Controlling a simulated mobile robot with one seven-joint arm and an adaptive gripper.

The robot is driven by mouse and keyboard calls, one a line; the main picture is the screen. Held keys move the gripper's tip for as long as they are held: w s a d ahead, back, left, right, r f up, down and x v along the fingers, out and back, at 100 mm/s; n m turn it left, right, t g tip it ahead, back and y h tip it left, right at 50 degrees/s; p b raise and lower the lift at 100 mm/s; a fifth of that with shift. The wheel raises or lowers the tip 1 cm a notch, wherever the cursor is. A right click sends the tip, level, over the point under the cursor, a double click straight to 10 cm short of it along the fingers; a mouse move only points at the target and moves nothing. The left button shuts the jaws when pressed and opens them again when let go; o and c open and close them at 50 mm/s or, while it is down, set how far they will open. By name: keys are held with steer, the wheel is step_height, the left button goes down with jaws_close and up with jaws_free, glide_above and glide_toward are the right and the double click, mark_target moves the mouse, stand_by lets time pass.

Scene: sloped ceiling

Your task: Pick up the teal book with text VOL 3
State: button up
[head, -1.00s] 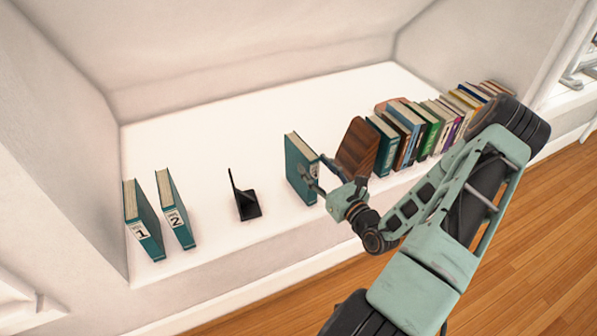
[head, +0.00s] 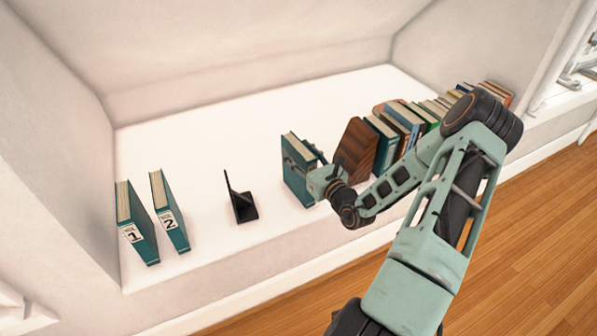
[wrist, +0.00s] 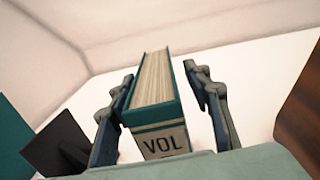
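The teal book (head: 295,185) stands upright and alone on the white ledge, between a black bookend and a brown wooden one. In the wrist view, the teal book (wrist: 158,108) has its spine facing me with a label reading VOL; the number below is hidden by my gripper body. My gripper (head: 304,154) is at the book. In the wrist view my gripper (wrist: 163,108) is open, with one finger on each side of the book. A gap shows at the right finger; the left finger is close to the cover, and I cannot tell whether it touches.
The black bookend (head: 241,207) stands to the left, and teal books 1 (head: 137,225) and 2 (head: 170,215) stand farther left. The wooden bookend (head: 356,148) and a row of books (head: 408,118) are close on the right. The ledge behind is clear.

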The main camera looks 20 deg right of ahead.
jaws_close()
steer(key=shift+r, duration=0.15)
stand_by(0.4)
